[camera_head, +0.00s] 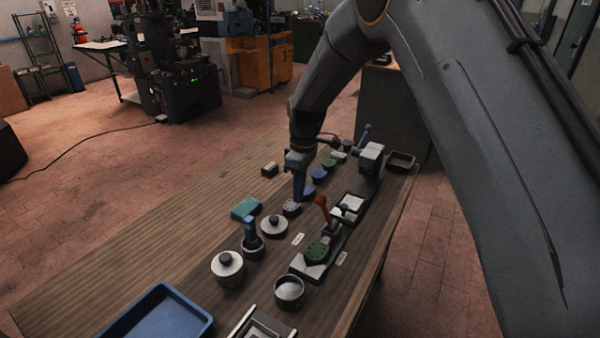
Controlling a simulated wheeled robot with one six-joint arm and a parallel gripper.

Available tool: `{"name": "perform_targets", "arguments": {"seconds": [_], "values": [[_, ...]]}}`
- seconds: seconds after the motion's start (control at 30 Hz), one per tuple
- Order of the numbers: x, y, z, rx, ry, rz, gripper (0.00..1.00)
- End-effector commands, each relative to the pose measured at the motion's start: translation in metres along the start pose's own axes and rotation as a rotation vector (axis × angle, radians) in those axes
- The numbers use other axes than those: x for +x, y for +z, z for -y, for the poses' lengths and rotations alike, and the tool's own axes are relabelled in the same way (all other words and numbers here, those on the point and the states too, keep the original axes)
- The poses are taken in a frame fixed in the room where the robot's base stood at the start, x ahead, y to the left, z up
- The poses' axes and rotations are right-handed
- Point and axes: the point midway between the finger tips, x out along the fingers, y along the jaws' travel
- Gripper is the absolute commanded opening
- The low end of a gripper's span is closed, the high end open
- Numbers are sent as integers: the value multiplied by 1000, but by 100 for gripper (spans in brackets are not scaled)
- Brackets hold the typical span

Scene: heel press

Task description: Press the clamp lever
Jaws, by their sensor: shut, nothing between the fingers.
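A lever with a red grip (323,206) stands tilted on a long dark fixture (333,255) on the workbench. A second lever with a blue grip (365,132) stands near a grey block (371,155) at the fixture's far end. The picture does not mark which one is the clamp lever. A green heel-shaped piece (317,250) lies on the fixture's near pale plate. My gripper (299,194) is shut and empty, pointing down just left of the red lever. It appears apart from both levers.
Small green and blue pieces lie in a row beyond my gripper. A lidded pot (227,268), an open round cup (289,291), a blue-handled stamp (250,236) and a blue tray (160,318) stand nearer. The bench's left side (150,245) is mostly clear.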

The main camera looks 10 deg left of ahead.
Motion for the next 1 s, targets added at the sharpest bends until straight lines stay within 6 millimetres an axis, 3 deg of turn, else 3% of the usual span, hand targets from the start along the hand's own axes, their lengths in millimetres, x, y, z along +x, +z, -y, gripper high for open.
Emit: {"name": "perform_targets", "arguments": {"seconds": [0.33, 1.0], "values": [[-12, 34, 0, 2, 0, 0, 0], [-14, 38, 3, -6, 5, -31, 0]]}}
